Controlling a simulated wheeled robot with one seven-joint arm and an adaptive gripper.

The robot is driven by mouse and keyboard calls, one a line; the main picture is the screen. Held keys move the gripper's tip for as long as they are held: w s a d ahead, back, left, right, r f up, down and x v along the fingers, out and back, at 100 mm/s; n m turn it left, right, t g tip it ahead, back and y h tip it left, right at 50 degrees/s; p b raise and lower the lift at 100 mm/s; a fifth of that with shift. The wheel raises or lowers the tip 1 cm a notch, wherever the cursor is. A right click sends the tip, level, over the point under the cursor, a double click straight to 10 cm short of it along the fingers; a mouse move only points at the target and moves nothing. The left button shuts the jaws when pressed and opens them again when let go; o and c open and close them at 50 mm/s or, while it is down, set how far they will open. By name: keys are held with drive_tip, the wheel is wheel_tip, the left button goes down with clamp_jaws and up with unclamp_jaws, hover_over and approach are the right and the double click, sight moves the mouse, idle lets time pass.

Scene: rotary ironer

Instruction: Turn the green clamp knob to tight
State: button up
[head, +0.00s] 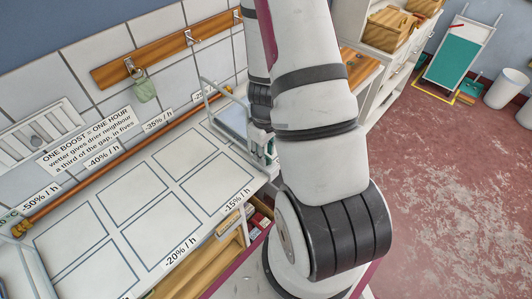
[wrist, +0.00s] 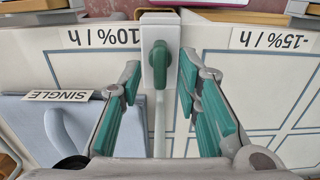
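The green clamp knob (wrist: 159,65) stands out from a white block in the upper middle of the wrist view. Its handle points down in the picture, roughly along the line of view between my fingers. My gripper (wrist: 160,82) is open, with one green-padded finger on each side of the knob. Clear gaps show between the pads and the knob, and nothing is held. In the head view my arm hides most of the gripper and the knob cannot be made out.
A blue-grey panel (wrist: 40,125) with a handle and a "SINGLE" label lies left of my fingers. The white worktop (head: 100,225) has outlined rectangles and percentage labels. A copper-coloured pipe (head: 110,160) runs along its back. Red floor (head: 450,200) is open at right.

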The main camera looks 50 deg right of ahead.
drive_tip(key=shift+f, duration=0.35)
clamp_jaws()
